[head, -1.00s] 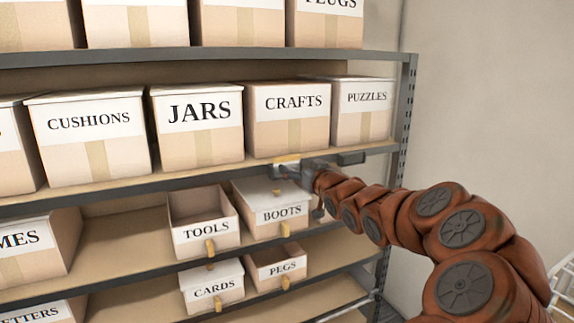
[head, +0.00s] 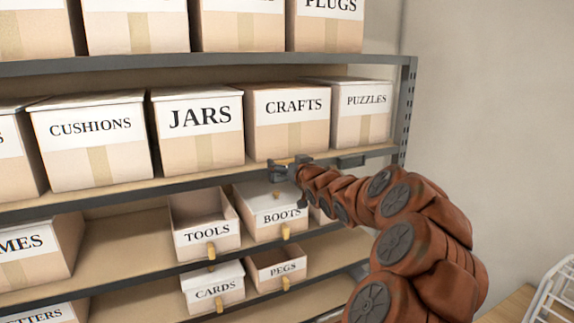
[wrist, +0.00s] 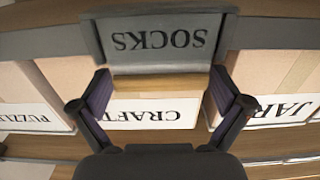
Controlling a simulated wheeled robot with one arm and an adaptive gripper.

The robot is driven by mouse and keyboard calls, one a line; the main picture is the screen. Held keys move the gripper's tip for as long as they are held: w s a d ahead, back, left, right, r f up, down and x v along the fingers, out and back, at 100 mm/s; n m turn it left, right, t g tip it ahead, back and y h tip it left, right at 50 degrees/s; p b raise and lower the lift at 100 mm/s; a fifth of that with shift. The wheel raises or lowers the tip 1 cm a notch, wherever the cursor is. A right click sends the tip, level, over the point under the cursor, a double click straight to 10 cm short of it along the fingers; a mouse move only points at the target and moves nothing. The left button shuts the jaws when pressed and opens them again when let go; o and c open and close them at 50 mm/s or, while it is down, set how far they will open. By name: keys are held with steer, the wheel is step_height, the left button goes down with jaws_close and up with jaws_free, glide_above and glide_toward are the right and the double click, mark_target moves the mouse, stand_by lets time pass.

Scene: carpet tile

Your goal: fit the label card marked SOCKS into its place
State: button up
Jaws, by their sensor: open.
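The SOCKS card (wrist: 158,41) appears upside down in the wrist view, inside a grey frame (wrist: 91,42) at the shelf edge below the CRAFTS box. It looks seated in that frame, but I cannot tell whether it is fully in. A tan strip like a grip bar (wrist: 160,84) runs along the card's edge. My gripper (wrist: 164,92) is open, with one finger on either side of the strip and no clear contact. In the head view my gripper (head: 288,170) hides most of the card.
The CRAFTS box (head: 290,135), JARS box (head: 200,140) and PUZZLES box (head: 361,120) stand just above the shelf edge. Another grey holder (head: 351,161) is to the right. The BOOTS box (head: 270,225) and open TOOLS box (head: 205,245) are below.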

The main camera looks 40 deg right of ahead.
steer(key=shift+c, duration=0.4)
steer(key=c, duration=0.5)
steer(key=shift+r, duration=0.1)
